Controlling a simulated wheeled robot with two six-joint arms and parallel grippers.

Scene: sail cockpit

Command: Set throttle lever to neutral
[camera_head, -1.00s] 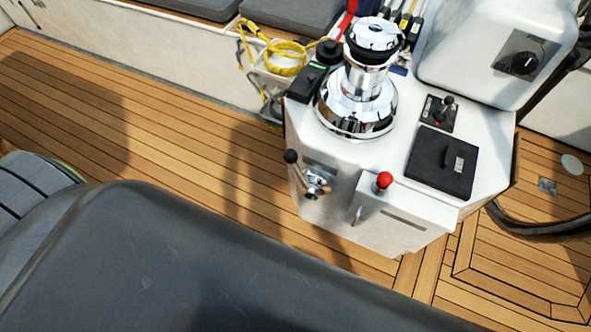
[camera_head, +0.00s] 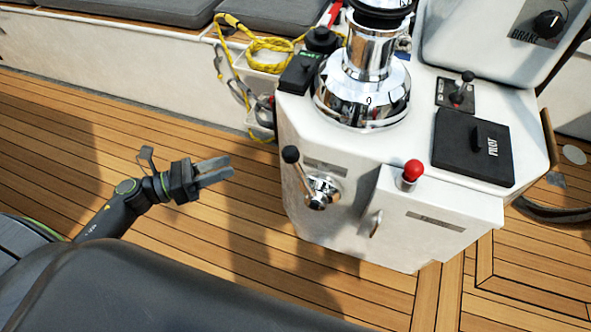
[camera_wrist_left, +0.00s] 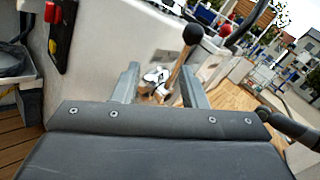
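The throttle lever (camera_head: 303,175) has a black ball knob and a metal stem on a round chrome hub. It is on the left front face of the white console, its stem tilted with the knob up and to the left of the hub. In the left wrist view the lever (camera_wrist_left: 175,72) shows ahead, its stem seen between and beyond the fingers. My left gripper (camera_head: 230,168) is open and empty, to the left of the lever and apart from it; its spread fingers (camera_wrist_left: 158,78) show in the left wrist view. My right gripper is not in view.
The white console (camera_head: 440,228) carries a chrome winch (camera_head: 365,90), a red knob (camera_head: 411,171), a small black joystick (camera_head: 463,88) and a black hatch (camera_head: 465,148). Yellow rope (camera_head: 262,44) hangs behind. Open teak deck (camera_head: 150,130) lies left of the console.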

